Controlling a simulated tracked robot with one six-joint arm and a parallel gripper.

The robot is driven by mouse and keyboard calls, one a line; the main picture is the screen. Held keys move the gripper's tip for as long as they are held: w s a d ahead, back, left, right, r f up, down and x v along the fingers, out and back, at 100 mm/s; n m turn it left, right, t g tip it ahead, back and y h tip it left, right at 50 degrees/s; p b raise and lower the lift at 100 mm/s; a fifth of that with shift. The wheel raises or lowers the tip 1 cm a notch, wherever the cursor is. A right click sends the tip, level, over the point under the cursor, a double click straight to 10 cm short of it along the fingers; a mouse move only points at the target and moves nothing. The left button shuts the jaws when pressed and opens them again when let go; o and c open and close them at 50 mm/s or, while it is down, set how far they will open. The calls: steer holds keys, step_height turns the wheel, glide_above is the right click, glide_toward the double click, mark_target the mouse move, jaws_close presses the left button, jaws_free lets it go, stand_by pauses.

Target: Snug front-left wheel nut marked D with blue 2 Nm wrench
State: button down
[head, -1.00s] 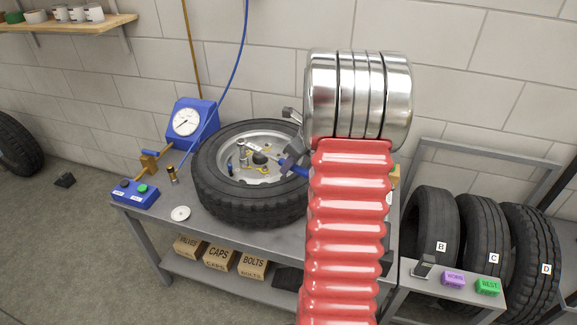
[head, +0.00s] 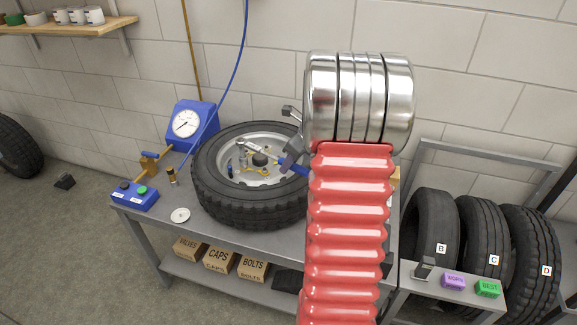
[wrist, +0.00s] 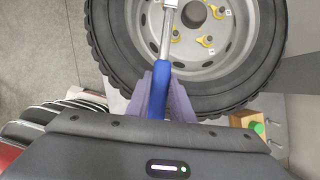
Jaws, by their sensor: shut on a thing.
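The wheel (head: 252,205) lies flat on the grey bench, with its steel rim and hub facing up. Yellow-marked nuts (wrist: 208,40) show around the hub in the wrist view, some with small white tags whose letters are too small to read. My gripper (wrist: 160,92) is shut on the blue handle of the wrench (wrist: 161,62). The wrench's steel shaft reaches over the rim toward the hub; in the head view its head (head: 243,143) is above the nuts at the far left of the hub. I cannot tell whether it sits on a nut. My red arm hides the bench's right part.
A blue gauge (head: 187,124), a button box (head: 135,195) and a white disc (head: 180,215) stand left of the wheel. A blue hose (head: 238,60) hangs behind. Tyres (head: 431,230) and purple and green blocks (head: 488,288) are at the right.

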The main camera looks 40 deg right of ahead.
steer(key=shift+r, duration=0.6)
stand_by(0.6)
steer(key=shift+r, duration=1.95)
steer(key=c, duration=2.2)
jaws_free()
jaws_close()
